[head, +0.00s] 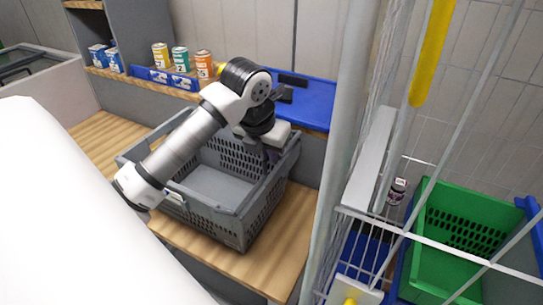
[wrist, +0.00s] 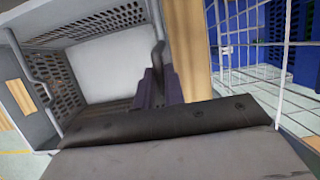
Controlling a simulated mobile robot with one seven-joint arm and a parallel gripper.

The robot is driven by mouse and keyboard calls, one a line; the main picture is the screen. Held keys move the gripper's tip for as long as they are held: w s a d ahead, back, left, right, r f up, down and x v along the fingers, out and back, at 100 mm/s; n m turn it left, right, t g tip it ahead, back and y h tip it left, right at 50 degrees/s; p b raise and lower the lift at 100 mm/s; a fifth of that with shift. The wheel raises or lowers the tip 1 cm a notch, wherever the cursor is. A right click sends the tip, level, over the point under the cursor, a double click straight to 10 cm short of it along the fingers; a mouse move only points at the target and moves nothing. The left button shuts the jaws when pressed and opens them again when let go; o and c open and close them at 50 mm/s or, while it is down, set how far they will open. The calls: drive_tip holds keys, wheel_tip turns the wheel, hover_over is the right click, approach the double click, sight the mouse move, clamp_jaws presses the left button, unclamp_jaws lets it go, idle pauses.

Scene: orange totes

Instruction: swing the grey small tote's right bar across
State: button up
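The grey small tote (head: 238,233) stands on a wooden shelf, open at the top, with slotted walls and an empty-looking floor. In the wrist view, its right bar (wrist: 156,20) runs along the right side down to my gripper (wrist: 162,82). Its left bar (wrist: 30,72) lies along the opposite side. In the head view my gripper (head: 270,157) points down at the tote's right wall, where my wrist hides most of the right bar. The dark fingers are at the bar's near end. I cannot tell whether they grip it or only stand around it.
A pale upright post (head: 340,130) and a wire cage (head: 375,210) stand close to the tote's right. A green tote (head: 440,255) is beyond them. Behind are several cans (head: 181,58) and a blue tray (head: 312,100). Bare wood (head: 285,240) shows right of the tote.

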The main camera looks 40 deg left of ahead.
drive_tip(key=shift+s+a, duration=0.1)
drive_tip(key=shift+a, duration=0.15)
drive_tip(key=shift+s+a+r, duration=0.2)
drive_tip(key=shift+a+r, duration=0.15)
drive_tip(key=shift+a, duration=0.35)
drive_tip(key=shift+s+a+b, duration=0.15)
drive_tip(key=shift+a+b, duration=0.3)
drive_tip(key=shift+a, duration=0.3)
drive_tip(key=shift+s+a+f+b, duration=0.1)
drive_tip(key=shift+a+b, duration=0.1)
drive_tip(key=shift+a, duration=0.25)
drive_tip(key=shift+s+a+f+b, duration=0.1)
drive_tip(key=shift+a+b, duration=0.1)
drive_tip(key=shift+a, duration=0.2)
